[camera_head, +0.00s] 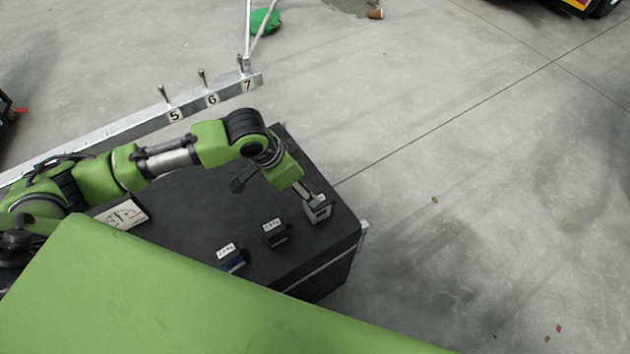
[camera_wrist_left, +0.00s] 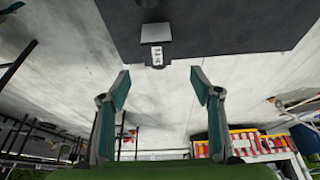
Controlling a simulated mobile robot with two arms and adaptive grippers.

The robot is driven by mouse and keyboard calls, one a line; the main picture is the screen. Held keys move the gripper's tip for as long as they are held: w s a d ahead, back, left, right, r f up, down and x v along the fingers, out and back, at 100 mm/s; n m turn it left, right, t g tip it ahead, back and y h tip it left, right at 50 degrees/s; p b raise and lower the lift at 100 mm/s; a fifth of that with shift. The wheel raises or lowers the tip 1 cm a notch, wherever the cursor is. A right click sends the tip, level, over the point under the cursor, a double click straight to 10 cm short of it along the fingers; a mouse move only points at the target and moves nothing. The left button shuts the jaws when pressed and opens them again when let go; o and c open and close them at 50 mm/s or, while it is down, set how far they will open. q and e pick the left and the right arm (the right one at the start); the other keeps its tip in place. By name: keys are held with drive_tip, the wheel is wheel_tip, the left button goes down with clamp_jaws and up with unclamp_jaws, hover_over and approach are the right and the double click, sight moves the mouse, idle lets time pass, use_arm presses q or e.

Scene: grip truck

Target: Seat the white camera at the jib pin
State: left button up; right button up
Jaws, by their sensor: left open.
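A light grey-white camera (camera_head: 319,212) stands near the right corner of the black case top (camera_head: 190,235). My left gripper (camera_head: 309,193) is right at it, reaching down from behind. In the left wrist view my left gripper (camera_wrist_left: 159,88) has its two fingers spread apart with nothing between them. There a grey block with a white label (camera_wrist_left: 157,52) lies on the dark top, beyond the fingertips and roughly centred between them. A grey jib beam (camera_head: 135,128) carries upright pins at numbers 5, 6 and 7 (camera_head: 240,64). Which one is the jib pin, I cannot tell. My right gripper is out of view.
A dark camera (camera_head: 274,237) and a blue-based one (camera_head: 234,263), both with white labels, stand on the case left of the light camera. A printed card (camera_head: 122,214) lies at the case's left. Open concrete floor (camera_head: 480,190) is to the right.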

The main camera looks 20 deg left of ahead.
sight(320, 205)
use_arm(q)
drive_tip(key=x, duration=0.6)
drive_tip(key=shift+s+d, duration=0.15)
drive_tip(key=shift+s, duration=0.25)
drive_tip(key=x, duration=0.5)
drive_tip(key=shift+w+f, duration=0.1)
drive_tip(key=shift+f, duration=0.1)
drive_tip(key=shift+w+d+f, duration=0.1)
drive_tip(key=shift+w+f, duration=0.05)
drive_tip(key=shift+f, duration=0.15)
drive_tip(key=shift+w+f, duration=0.1)
drive_tip(key=shift+f, duration=0.15)
drive_tip(key=shift+c, duration=1.1)
drive_tip(key=c, duration=1.3)
drive_tip(key=o, duration=0.7)
drive_tip(key=shift+c, duration=1.1)
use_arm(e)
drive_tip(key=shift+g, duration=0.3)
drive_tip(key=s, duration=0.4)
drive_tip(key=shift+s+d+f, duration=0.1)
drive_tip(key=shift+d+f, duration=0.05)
